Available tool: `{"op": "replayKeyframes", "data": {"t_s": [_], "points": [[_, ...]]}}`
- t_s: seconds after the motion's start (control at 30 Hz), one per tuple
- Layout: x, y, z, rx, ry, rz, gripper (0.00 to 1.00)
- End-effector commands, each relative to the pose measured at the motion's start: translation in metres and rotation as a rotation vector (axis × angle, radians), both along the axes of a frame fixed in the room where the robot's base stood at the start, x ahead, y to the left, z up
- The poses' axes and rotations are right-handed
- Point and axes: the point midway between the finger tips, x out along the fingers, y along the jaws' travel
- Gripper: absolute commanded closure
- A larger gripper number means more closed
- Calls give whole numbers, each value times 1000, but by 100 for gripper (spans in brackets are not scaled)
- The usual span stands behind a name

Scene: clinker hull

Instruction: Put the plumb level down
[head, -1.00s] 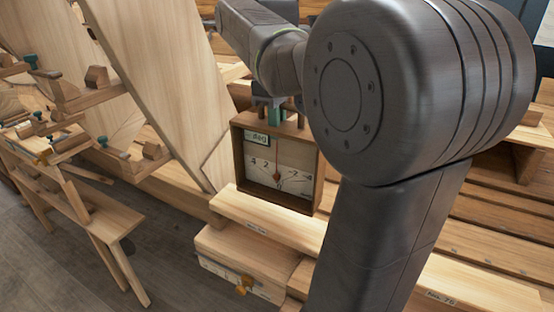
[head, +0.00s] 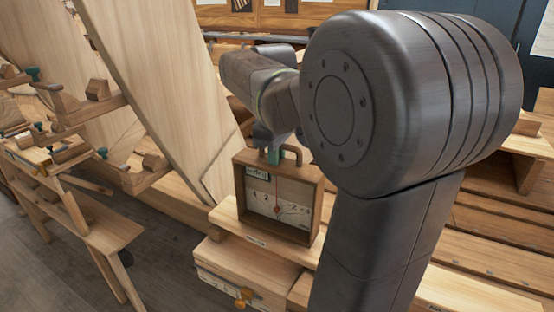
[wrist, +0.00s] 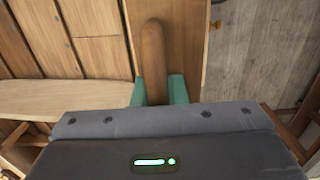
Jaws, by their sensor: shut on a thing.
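The plumb level (head: 279,202) is a wooden box frame with a pale scale face, a red pointer and a wooden handle on top. In the head view it is upright, close above or on a light wooden ledge (head: 228,214); I cannot tell whether its base touches. My gripper (head: 274,155) has green fingertips at the handle. In the wrist view my gripper (wrist: 160,92) is shut on the round wooden handle (wrist: 153,60), one green finger on each side. My arm hides part of the ledge to the right.
A large pale plank (head: 165,90) leans just left of the plumb level. A wooden box with an orange knob (head: 243,298) sits below the ledge. A low bench (head: 95,232) with clamps and blocks stands at the left. Dark plank floor (head: 165,262) shows between.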

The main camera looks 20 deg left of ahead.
Motion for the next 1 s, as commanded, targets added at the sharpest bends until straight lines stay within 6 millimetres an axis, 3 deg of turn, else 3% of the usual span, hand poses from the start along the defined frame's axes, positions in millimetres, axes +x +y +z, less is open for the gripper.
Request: {"op": "replayKeyframes", "data": {"t_s": [0.03, 0.13, 0.53, 0.67, 1.0], "points": [[0, 0, -1, 0, 0, 0, 86], [0, 0, -1, 0, 0, 0, 66], [0, 0, 9, 0, 0, 0, 66], [1, 1, 28, 3, -3, 0, 66], [1, 4, 100, 2, -2, 0, 66]]}}
